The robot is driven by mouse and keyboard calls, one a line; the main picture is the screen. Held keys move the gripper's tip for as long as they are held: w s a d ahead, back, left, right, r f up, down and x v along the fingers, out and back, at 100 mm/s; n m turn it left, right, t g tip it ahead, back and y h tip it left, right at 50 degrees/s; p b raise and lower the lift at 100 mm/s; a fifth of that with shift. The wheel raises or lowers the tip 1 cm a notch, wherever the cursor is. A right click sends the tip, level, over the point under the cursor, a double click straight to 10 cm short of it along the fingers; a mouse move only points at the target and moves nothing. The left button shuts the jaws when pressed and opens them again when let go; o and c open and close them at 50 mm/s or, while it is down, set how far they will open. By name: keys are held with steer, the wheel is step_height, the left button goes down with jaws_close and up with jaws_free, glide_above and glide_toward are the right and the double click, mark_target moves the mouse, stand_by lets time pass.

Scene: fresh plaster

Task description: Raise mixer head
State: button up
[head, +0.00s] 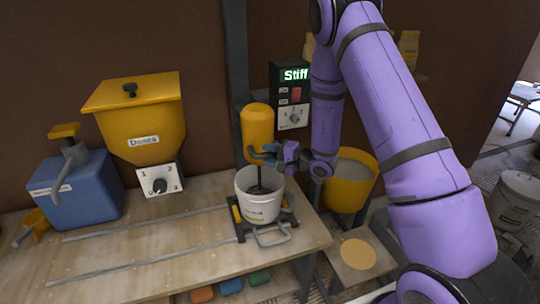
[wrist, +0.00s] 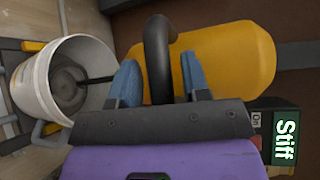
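The mixer head (head: 258,128) is a yellow rounded housing on a dark upright post, also large in the wrist view (wrist: 235,60). Its dark shaft (head: 259,175) reaches down into a white bucket (head: 262,205), which the wrist view shows at left (wrist: 42,85). A dark curved handle (wrist: 158,50) stands out from the head. My gripper (head: 278,153) is at this handle. In the wrist view its two blue fingers (wrist: 160,78) stand either side of the handle. A narrow gap shows on the right finger's side, so they look open around it.
A control box (head: 292,95) reading "Stiff" is beside the mixer head. A yellow hopper (head: 140,118) and a blue container (head: 75,190) stand left on the wooden bench (head: 150,255). A yellow bucket (head: 350,180) is right of the bench. Bench space left of the white bucket is mostly clear.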

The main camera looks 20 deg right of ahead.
jaws_close()
step_height(320, 180, up, 19)
stand_by(0.5)
steer(key=shift+w+r, duration=0.1)
steer(key=shift+o, duration=1.1)
jaws_free()
steer(key=v, duration=1.1)
